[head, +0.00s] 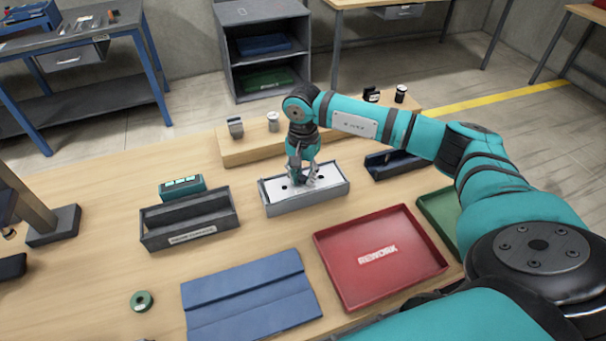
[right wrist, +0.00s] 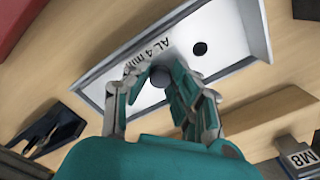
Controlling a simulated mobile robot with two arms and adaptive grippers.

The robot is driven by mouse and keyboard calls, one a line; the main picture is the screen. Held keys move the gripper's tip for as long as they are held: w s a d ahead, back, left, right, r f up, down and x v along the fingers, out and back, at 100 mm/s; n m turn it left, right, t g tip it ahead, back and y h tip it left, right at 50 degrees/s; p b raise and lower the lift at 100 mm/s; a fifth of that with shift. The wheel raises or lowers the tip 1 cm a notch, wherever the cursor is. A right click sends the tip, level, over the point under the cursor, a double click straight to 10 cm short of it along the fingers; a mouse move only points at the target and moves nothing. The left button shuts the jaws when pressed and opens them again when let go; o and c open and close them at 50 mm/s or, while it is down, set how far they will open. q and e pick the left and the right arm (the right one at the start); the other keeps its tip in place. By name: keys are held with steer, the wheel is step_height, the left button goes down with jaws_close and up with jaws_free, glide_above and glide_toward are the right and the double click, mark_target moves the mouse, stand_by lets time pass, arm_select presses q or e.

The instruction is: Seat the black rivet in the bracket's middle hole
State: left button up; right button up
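The bracket (head: 268,188) is a pale plate with dark round holes, lying in a grey open-topped holder (head: 305,204) at the table's centre. In the right wrist view the plate (right wrist: 182,26) reads "AL 4 mm" and shows one open black hole (right wrist: 200,48). My right gripper (head: 303,181) points down over the middle of the plate. Its fingers (right wrist: 160,77) stand apart on either side of a dark grey round shape (right wrist: 159,76), which looks like the black rivet's head at the middle hole. I cannot tell how deep it sits. My left gripper is out of view.
A red REWORK tray (head: 340,274) and blue mat (head: 250,300) lie in front. A dark labelled bin (head: 190,222) stands left, with a teal box (head: 182,187) behind it. A wooden riser (head: 245,150) with small parts is behind. A green ring (head: 141,301) lies front left.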

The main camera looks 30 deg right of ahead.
steer(key=o, duration=0.5)
steer(key=shift+r, duration=0.1)
step_height(320, 180, up, 12)
steer(key=shift+f, duration=0.1)
stand_by(0.4)
